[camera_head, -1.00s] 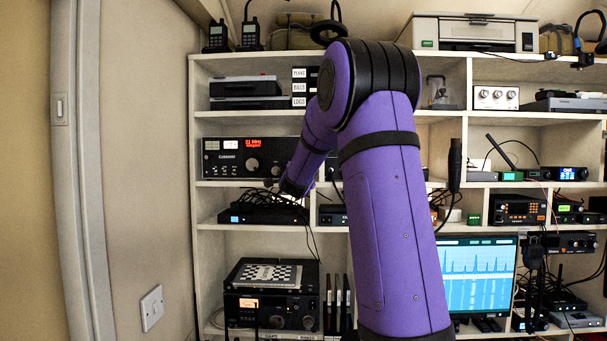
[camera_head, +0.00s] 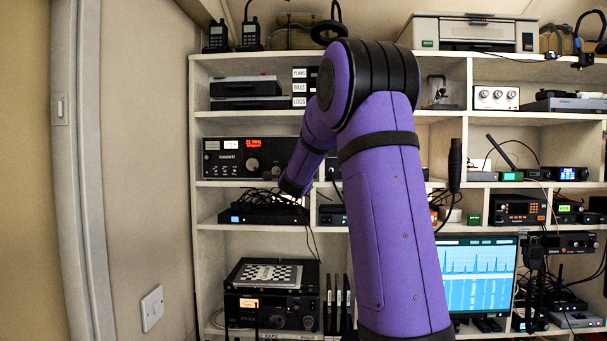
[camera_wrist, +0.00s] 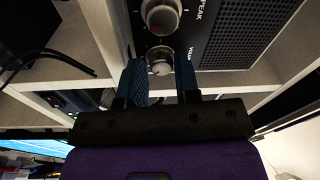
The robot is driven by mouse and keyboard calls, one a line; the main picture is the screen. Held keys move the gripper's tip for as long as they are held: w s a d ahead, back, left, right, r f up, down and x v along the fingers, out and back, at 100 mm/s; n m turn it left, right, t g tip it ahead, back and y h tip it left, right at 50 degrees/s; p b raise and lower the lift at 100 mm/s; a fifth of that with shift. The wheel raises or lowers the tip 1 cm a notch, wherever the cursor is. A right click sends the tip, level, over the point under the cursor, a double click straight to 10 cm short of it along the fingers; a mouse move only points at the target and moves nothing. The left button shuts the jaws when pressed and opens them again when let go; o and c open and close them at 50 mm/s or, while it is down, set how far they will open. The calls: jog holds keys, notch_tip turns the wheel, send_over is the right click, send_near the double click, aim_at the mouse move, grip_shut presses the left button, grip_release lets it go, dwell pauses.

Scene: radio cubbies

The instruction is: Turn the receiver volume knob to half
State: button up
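The receiver (camera_head: 222,158) is a black unit with a red display on a left-hand shelf in the head view. My purple arm covers its right part there, and my gripper is not visible in that view. In the wrist view, the receiver's front shows two silver knobs, a larger one (camera_wrist: 161,17) and a smaller one (camera_wrist: 160,60) with partly readable lettering beside it that looks like "VOLUME". My gripper (camera_wrist: 160,72) is open, with one blue-grey finger on each side of the smaller knob. I cannot tell whether either finger touches it.
A speaker grille (camera_wrist: 245,30) lies right of the knobs in the wrist view. Dark cables (camera_wrist: 55,60) hang at left. A black box with a blue light (camera_head: 262,214) sits on the shelf below the receiver. Shelf boards (camera_head: 250,187) closely bound this cubby.

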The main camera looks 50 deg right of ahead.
jog(key=shift+a, duration=0.1)
jog(key=v, duration=1)
jog(key=shift+s+a, duration=0.25)
dwell(0.4)
jog(key=s+a+f+n+t+y, duration=0.15)
jog(key=s+a+n+y, duration=0.25)
jog(key=a+n+y, duration=0.55)
jog(key=s+a+f+n+y, duration=0.25)
jog(key=a+n, duration=0.35)
jog(key=a, duration=0.8)
jog(key=s+a+f+n+g+y, duration=0.1)
jog(key=s+a+f+n+g, duration=0.1)
jog(key=s, duration=0.5)
jog(key=s+a+f+n+g+y, duration=0.1)
jog(key=s+a+f+n+g, duration=0.2)
jog(key=s, duration=0.4)
jog(key=s+a+f+n+g, duration=0.2)
jog(key=s+a+f+n, duration=0.1)
jog(key=s+n, duration=0.3)
jog(key=shift+s+a+f+y, duration=0.4)
jog(key=shift+s+f, duration=0.15)
jog(key=shift+s, duration=0.45)
